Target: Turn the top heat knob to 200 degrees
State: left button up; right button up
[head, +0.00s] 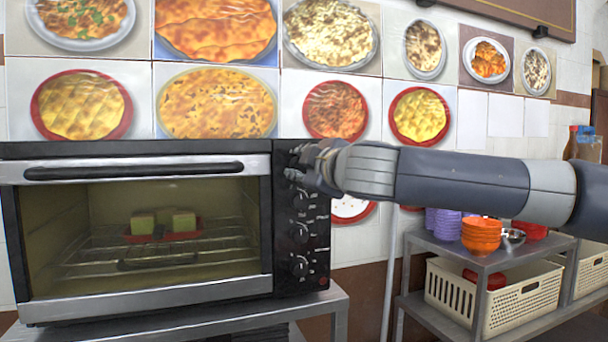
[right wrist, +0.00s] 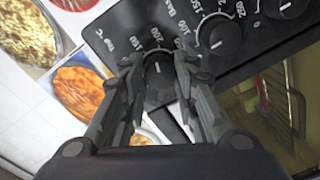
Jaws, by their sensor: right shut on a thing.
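The black oven control panel (head: 302,285) is at the right side of the toaster oven (head: 140,310). The top heat knob (right wrist: 159,84) is round and black with a white pointer line, under a "Top °C" label. Its pointer line stands roughly upright in the right wrist view; I cannot read the exact degree. My right gripper (right wrist: 156,68) has its two fingers on either side of this knob and is shut on it. In the head view my right gripper (head: 308,165) covers the top knob. My left gripper is not in view.
Several other knobs are in a column below, such as the second knob (right wrist: 217,38). Food in a red tray (head: 164,236) is behind the oven's glass. A metal shelf (head: 480,262) with orange bowls (head: 481,235) and a cream basket (head: 500,300) stands at the right.

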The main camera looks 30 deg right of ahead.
jog(key=shift+m+b, duration=0.5)
jog(key=shift+m, duration=0.7)
jog(key=o, duration=1.1)
jog(key=shift+d, duration=0.1)
jog(key=v, duration=1.2)
jog(key=shift+d, duration=0.1)
